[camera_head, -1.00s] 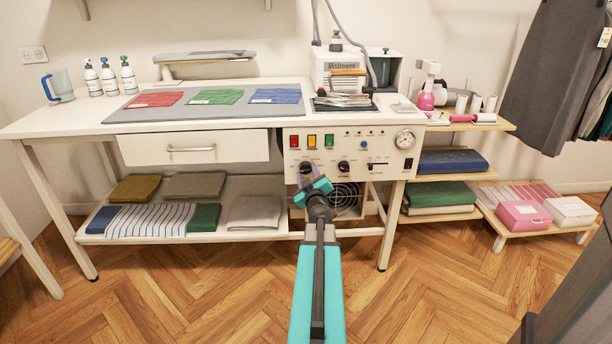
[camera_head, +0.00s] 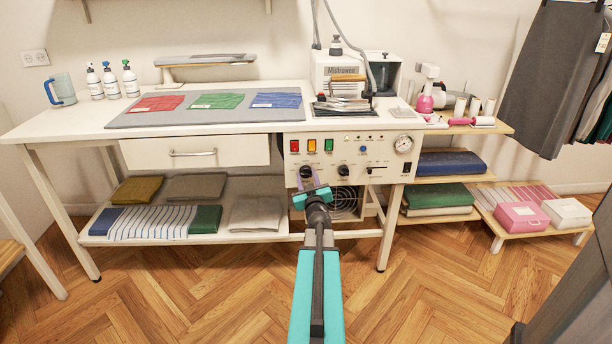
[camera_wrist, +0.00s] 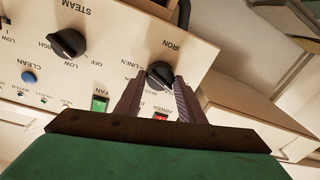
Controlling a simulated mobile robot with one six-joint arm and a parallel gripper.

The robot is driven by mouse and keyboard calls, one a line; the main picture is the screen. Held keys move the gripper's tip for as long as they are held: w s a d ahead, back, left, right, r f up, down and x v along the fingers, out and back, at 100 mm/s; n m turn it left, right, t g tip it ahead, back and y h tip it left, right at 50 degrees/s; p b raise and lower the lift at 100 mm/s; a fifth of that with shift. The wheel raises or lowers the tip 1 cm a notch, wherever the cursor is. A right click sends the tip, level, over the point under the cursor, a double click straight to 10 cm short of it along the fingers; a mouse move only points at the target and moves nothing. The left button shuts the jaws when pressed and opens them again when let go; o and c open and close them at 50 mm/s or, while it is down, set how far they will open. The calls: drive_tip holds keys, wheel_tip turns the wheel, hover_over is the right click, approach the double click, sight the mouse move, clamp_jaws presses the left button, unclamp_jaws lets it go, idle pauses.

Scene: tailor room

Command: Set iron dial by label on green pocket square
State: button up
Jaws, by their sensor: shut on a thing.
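The iron dial (camera_wrist: 160,73) is a black knob under the word IRON on the cream control panel (camera_head: 375,143). My gripper (camera_wrist: 158,88) is shut on this dial, one finger on each side. In the head view my gripper (camera_head: 306,178) reaches the panel's left dial and covers part of it. LINEN is readable beside the dial in the wrist view; its other setting marks are hidden by the fingers. The green pocket square (camera_head: 225,99) lies flat on the grey mat between the red and blue squares. Its small white label (camera_head: 201,104) is too small to read.
A second black dial, for steam (camera_wrist: 68,43), sits beside the iron dial. Colored switches (camera_head: 311,145) are just above the dials. A drawer (camera_head: 195,152) is to the left, and a shelf with folded cloth (camera_head: 150,222) is below. The floor in front is clear.

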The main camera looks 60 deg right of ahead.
drive_tip(key=m+p, duration=0.2)
drive_tip(key=m, duration=0.3)
drive_tip(key=shift+d+p, duration=0.2)
drive_tip(key=shift+p, duration=0.1)
drive_tip(key=shift+s+m+h, duration=0.1)
drive_tip(key=shift+m+h, duration=0.2)
drive_tip(key=o, duration=1)
drive_tip(key=shift+f, duration=0.15)
drive_tip(key=shift+o, duration=0.2)
drive_tip(key=shift+a, duration=0.1)
drive_tip(key=shift+a, duration=0.1)
